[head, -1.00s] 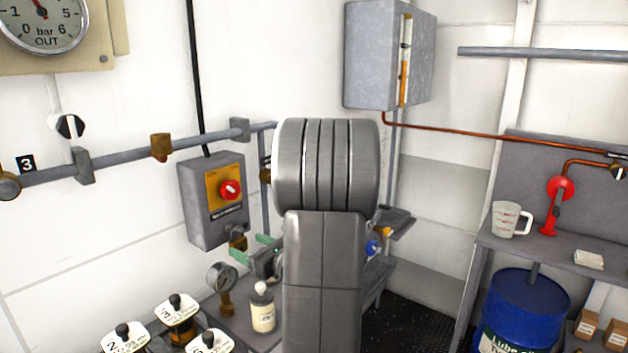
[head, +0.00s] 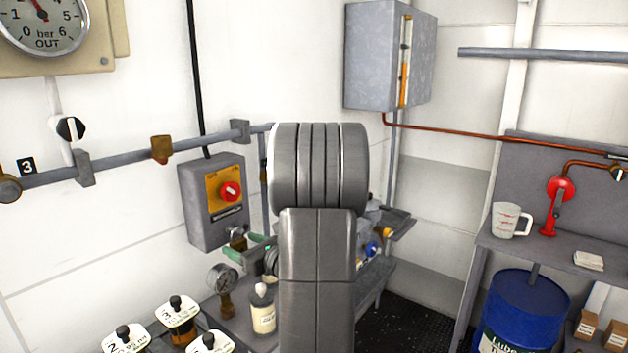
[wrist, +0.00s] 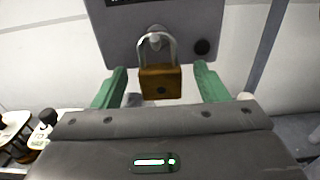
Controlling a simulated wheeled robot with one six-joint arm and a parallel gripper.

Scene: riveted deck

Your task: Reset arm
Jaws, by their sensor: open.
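My gripper (wrist: 160,72) has green fingers and is open. In the wrist view its fingers stand left and right of a brass padlock (wrist: 161,83), with a gap on each side. Whether the padlock is between the tips or beyond them I cannot tell. The padlock hangs by its shackle at the lower edge of a grey switch box (wrist: 222,45). In the head view the switch box (head: 197,208), with a yellow plate and red knob (head: 230,191), is on the white wall. My arm hides much of the gripper there; green finger parts show below the box.
A small gauge (head: 222,280) and a cream bottle (head: 263,312) stand on the bench below the box. White-tagged weights or handles (head: 177,312) are at lower left. A pipe (head: 120,156) runs along the wall. A blue drum (head: 530,305) and a jug (head: 506,220) are at right.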

